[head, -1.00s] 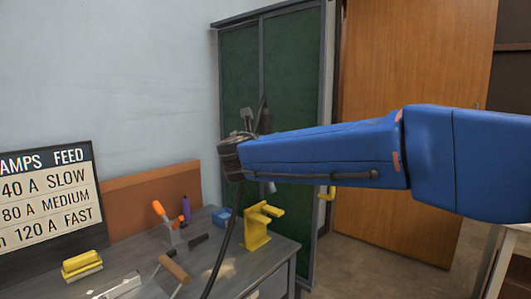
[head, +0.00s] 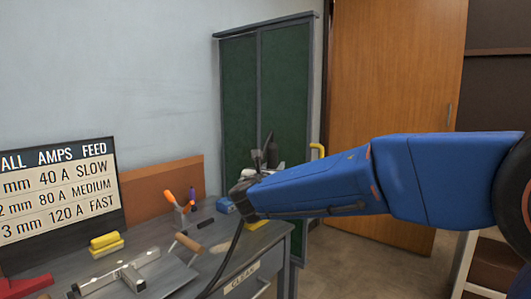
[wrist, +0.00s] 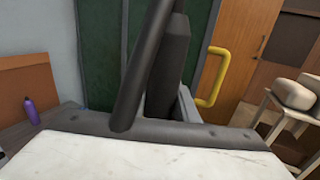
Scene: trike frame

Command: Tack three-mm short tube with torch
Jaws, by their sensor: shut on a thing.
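My gripper (head: 264,162) is above the far right end of the workbench, small and partly hidden behind my blue arm in the head view. It is shut on a dark, rod-like thing, apparently the torch (wrist: 145,65), which rises up the middle of the wrist view. A black cable (head: 232,255) hangs from the arm's end down past the bench. The torch's tip cannot be made out. A pale metal T-shaped piece (head: 125,272) lies at the bench front; I cannot tell whether it is the short tube. The wall chart (head: 58,205) reads 3 mm, 120 A, FAST.
The workbench (head: 215,235) also holds a yellow block (head: 105,243), a wooden-handled tool (head: 187,243), orange-handled tools (head: 170,198) and a red item (head: 25,286). A green cabinet (head: 270,90) and wooden door (head: 395,100) stand behind. Floor right of the bench is open.

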